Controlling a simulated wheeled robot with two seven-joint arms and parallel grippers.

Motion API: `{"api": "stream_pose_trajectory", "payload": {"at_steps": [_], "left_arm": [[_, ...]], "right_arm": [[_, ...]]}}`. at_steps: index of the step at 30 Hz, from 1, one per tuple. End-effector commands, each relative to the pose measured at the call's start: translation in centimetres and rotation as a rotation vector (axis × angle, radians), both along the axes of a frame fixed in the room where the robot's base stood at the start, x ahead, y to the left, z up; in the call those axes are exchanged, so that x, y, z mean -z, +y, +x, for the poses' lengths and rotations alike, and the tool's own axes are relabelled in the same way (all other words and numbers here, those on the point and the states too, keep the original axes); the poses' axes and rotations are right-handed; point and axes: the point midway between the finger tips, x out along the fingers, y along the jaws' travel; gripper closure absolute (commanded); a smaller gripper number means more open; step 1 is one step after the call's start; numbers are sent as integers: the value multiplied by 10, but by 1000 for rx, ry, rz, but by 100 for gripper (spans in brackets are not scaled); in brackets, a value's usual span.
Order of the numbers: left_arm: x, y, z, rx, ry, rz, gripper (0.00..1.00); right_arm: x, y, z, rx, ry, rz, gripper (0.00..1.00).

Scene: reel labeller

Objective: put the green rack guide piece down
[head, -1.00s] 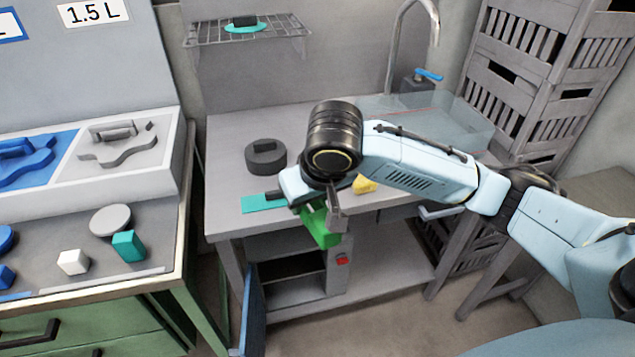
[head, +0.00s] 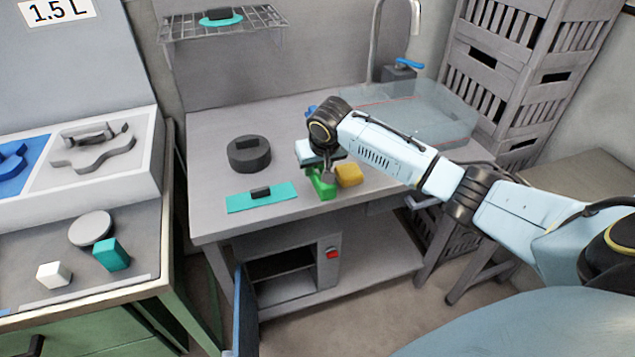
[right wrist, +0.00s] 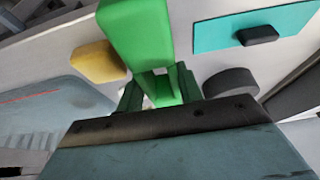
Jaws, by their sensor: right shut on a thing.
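The green rack guide piece (head: 322,184) is at the front middle of the grey table (head: 215,202), just left of a yellow block (head: 348,174). My right gripper (head: 322,172) is shut on it from above. In the right wrist view the green piece (right wrist: 140,35) sticks out from between the fingers (right wrist: 158,88). I cannot tell whether its underside touches the table. My left gripper is not in view.
A teal plate with a dark handle (head: 262,197) lies left of the green piece. A dark round weight (head: 249,154) stands behind it. A clear basin (head: 420,110) is at the back right. A wire shelf (head: 225,22) hangs above.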

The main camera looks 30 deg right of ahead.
Motion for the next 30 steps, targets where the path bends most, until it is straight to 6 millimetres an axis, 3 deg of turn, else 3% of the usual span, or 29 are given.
{"api": "stream_pose_trajectory", "payload": {"at_steps": [12, 23, 24, 28, 30], "left_arm": [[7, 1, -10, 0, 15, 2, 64], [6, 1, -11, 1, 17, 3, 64], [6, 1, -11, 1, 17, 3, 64], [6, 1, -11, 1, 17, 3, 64], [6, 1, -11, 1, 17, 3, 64]], "right_arm": [[43, 0, 0, 1, -1, 1, 93], [46, 0, 0, 1, -2, 1, 93], [47, 0, 0, 1, -2, 0, 60], [47, 0, 0, 0, -2, 0, 43], [47, 0, 0, 0, -2, 0, 42]]}}
